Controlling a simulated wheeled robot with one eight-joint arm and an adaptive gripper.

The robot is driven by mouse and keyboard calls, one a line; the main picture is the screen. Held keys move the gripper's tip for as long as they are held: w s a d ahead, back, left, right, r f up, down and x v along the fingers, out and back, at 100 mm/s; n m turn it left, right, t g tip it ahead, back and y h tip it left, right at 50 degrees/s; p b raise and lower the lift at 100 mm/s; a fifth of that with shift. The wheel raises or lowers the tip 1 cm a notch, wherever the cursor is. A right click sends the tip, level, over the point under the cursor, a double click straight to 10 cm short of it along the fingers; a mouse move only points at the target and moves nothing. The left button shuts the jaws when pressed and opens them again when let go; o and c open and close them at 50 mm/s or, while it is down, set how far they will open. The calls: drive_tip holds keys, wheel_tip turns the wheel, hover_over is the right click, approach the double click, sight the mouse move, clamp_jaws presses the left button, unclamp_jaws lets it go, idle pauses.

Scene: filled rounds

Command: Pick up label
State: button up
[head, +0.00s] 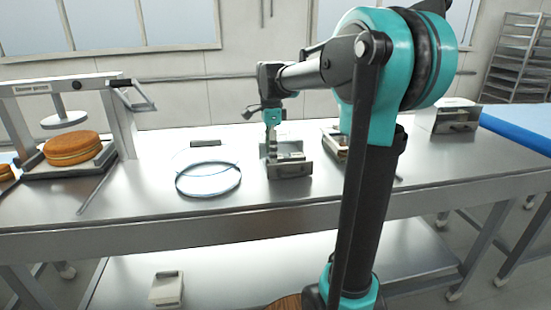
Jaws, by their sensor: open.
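My gripper (271,143) points down over a small grey metal holder (290,171) at the middle of the steel table. Its jaws are open, and its fingertips are at or just above the holder's back part; I cannot tell whether they touch it. Pale pieces show in the holder, but they are too small to tell whether one is the label. No label can be made out for certain.
A clear ring (208,179) lies left of the holder. A press (125,117) with a round cake (72,148) stands at the far left. A second small holder (336,141) is partly behind my arm. A grey box (450,119) stands at right. The table's front middle is clear.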

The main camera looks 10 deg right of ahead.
drive_tip(key=shift+f, duration=0.25)
idle(0.3)
drive_tip(key=c, duration=0.8)
